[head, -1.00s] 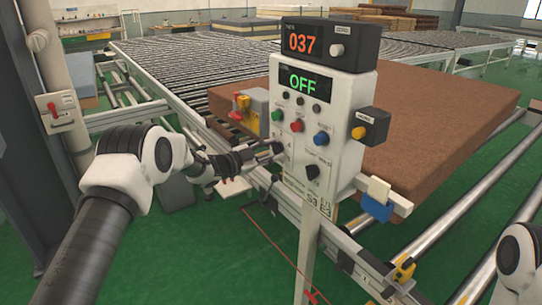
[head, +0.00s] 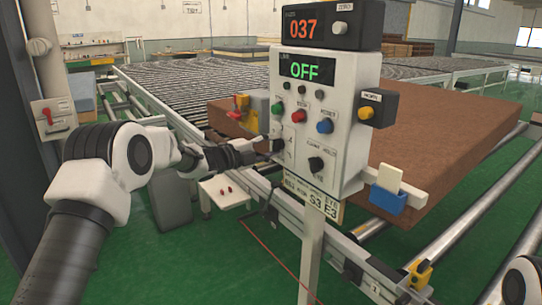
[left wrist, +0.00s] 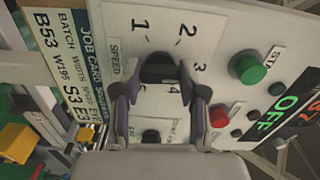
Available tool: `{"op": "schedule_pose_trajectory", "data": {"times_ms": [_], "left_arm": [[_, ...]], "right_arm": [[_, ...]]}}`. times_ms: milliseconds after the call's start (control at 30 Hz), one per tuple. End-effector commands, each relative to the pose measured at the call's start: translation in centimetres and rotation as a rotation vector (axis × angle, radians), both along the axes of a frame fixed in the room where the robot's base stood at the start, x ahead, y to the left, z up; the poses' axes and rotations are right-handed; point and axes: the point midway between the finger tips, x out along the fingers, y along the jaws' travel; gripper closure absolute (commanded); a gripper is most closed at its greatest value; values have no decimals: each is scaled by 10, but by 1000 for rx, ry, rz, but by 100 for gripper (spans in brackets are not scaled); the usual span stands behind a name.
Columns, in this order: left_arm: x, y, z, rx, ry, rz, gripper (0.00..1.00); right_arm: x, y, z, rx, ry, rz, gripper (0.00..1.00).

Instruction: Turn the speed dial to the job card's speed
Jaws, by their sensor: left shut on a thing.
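The control box (head: 345,120) stands on a post and shows a green OFF display. My left gripper (head: 268,146) reaches its left front face. In the left wrist view, my left gripper (left wrist: 160,95) has its two fingers shut on either side of the black speed dial (left wrist: 158,68). The card (head: 318,198) also shows below the box. My right gripper is out of view.
Start, stop and reset buttons (head: 298,116) sit above the dial, and a second black knob (head: 316,163) sits to its right. A counter (head: 332,25) reads 037. A brown mattress (head: 450,130) lies on rollers behind the box. A blue holder (head: 388,200) hangs at the right.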

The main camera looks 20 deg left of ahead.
Motion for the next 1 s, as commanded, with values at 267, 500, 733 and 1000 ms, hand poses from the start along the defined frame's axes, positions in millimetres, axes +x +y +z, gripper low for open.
{"op": "schedule_pose_trajectory", "data": {"times_ms": [267,500,733,1000], "left_arm": [[0,-1,-1,50,-38,-1,93],[0,-1,0,56,-41,-1,93],[0,-1,-1,55,-40,-1,34],[0,0,0,53,-40,-1,33]], "right_arm": [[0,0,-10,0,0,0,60],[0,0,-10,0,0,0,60],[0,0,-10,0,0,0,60],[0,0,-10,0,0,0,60]]}}
